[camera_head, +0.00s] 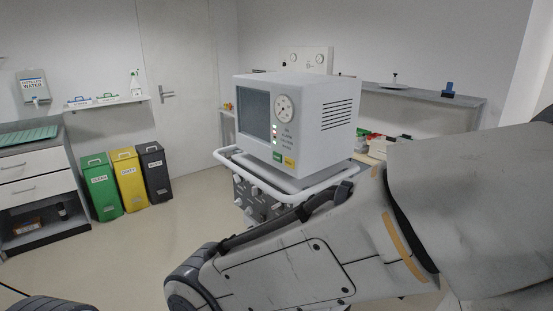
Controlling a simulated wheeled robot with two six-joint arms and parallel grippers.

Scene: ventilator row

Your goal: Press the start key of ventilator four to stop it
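A white box-shaped ventilator (338,90) stands on a cart with a white rail (300,194) around it. Its front has a dark screen (255,113), a round dial gauge (284,107) and a column of small lights, some lit. A green key (277,156) and a yellow key (289,162) are at the lower right of the front. Their lettering is too small to read, and I see no ventilator number. My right arm crosses in front of the cart and hides part of it. Neither gripper shows; only a dark bit of my body is at the bottom left.
Green (101,187), yellow (130,182) and dark grey (156,175) bins stand by the back wall. A drawer cabinet (28,175) is at left, a wall shelf (110,104) above the bins, and a grey counter (430,95) behind right. The floor left of the cart is clear.

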